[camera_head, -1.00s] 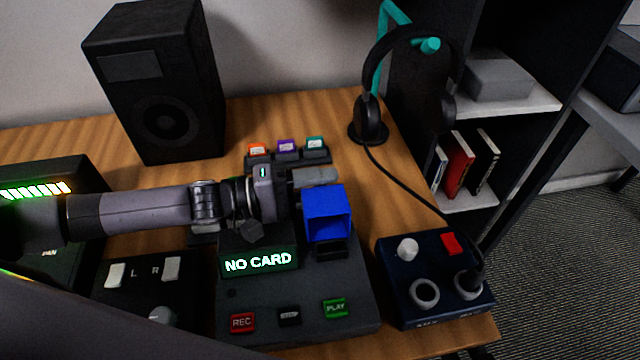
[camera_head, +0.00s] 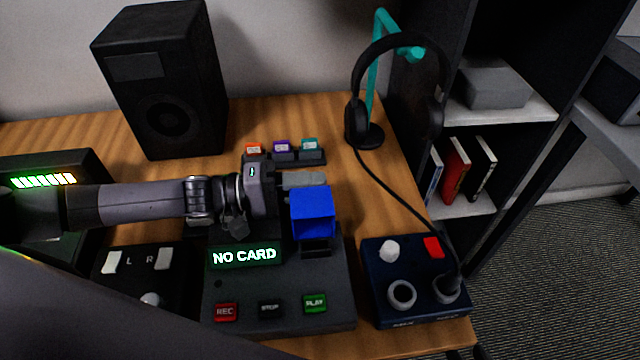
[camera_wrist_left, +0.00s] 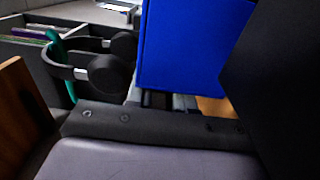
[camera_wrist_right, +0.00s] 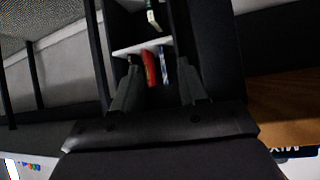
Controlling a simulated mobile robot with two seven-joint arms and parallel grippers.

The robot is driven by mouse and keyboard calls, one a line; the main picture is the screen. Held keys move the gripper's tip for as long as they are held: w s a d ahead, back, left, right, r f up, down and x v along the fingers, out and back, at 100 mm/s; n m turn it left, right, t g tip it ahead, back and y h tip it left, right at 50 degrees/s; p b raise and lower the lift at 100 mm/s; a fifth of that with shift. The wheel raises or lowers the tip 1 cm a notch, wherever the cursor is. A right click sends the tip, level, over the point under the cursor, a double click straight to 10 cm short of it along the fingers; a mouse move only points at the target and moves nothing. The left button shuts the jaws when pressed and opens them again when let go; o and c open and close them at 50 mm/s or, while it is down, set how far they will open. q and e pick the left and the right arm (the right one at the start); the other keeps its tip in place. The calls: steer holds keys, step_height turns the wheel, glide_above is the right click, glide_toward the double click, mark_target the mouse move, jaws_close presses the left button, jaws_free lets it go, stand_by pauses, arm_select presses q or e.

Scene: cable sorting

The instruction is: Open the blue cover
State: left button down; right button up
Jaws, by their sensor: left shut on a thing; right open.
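The blue cover (camera_head: 312,213) stands raised at the back right of the dark recorder (camera_head: 345,300), its hollow side facing the front. A dark slot (camera_head: 317,247) shows just below it. My left gripper (camera_head: 302,181) reaches in from the left and is shut on the cover at its back side. In the left wrist view the blue cover (camera_wrist_left: 190,45) fills the upper middle; a dark finger hides its right part. My right gripper (camera_wrist_right: 157,88) is open and empty in the right wrist view, pointing toward a bookshelf.
The recorder's display (camera_head: 245,256) reads NO CARD. Several coloured cards stand in a rack (camera_head: 315,158) behind it. A navy box (camera_head: 417,312) with knobs is at the right, headphones (camera_head: 357,120) on a stand behind. A speaker (camera_head: 165,85) stands at the back left.

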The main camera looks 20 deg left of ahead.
arm_select(q)
steer(key=shift+s+d+r+p, duration=0.2)
steer(key=shift+r+p, duration=0.35)
steer(key=shift+p, duration=0.45)
steer(key=shift+a+f, duration=0.1)
steer(key=c, duration=1.1)
jaws_free()
steer(key=shift+o, duration=0.2)
